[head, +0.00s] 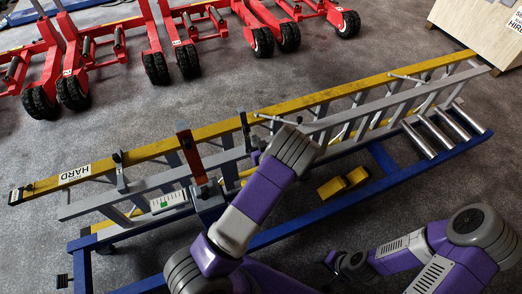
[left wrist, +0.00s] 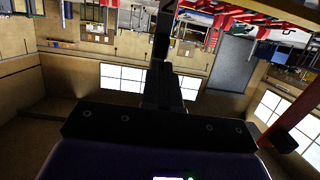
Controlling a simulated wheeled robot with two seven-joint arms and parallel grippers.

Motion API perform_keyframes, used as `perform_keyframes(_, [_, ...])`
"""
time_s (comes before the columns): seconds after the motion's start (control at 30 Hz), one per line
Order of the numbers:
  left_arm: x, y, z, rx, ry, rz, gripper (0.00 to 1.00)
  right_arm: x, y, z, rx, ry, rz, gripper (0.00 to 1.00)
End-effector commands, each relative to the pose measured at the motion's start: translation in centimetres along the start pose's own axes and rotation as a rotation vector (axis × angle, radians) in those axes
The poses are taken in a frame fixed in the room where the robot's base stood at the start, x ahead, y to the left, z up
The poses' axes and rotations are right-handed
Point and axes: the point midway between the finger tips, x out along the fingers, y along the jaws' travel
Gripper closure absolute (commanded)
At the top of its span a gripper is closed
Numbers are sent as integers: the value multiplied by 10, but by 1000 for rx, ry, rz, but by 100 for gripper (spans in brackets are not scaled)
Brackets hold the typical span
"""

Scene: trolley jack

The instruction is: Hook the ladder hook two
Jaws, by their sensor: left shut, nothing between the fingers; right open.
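A long ladder with yellow and grey rails (head: 330,100) lies slantwise on a blue frame (head: 310,215). Grey bars with dark ends stand out at its far rail, one near the middle (head: 278,120) and one further right (head: 407,78); I cannot tell which is hook two. My left wrist is over the ladder's near side, right of an orange upright (head: 191,155). My left gripper's shut, empty fingers show in the left wrist view (left wrist: 162,45); in the head view my arm mostly hides them. My right gripper (head: 334,263) is open, low beyond the blue frame's near edge, partly hidden.
Red trolley jacks with black wheels (head: 155,66) stand along the back. A wooden crate (head: 478,28) is at the top right. A yellow block (head: 343,183) lies at the blue frame. Grey floor is free between the jacks and the ladder.

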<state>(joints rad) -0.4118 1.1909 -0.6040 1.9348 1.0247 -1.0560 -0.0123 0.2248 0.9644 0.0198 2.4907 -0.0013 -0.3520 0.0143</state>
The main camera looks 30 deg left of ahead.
Motion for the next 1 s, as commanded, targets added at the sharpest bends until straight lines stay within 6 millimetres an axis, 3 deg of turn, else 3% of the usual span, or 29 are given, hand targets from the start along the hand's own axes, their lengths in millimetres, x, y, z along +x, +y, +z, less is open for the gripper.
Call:
perform_keyframes(0.1, [24,0,2,-2,1,-1,100,7,3,0,0,0,0,55])
perform_keyframes(0.3, [46,0,1,0,1,0,100,12,5,0,0,0,0,55])
perform_keyframes(0.8, [51,-1,-1,0,-3,-1,100,12,5,0,0,0,0,55])
perform_keyframes(1.0, [61,-15,-8,-9,-39,-24,100,6,2,0,0,0,0,55])
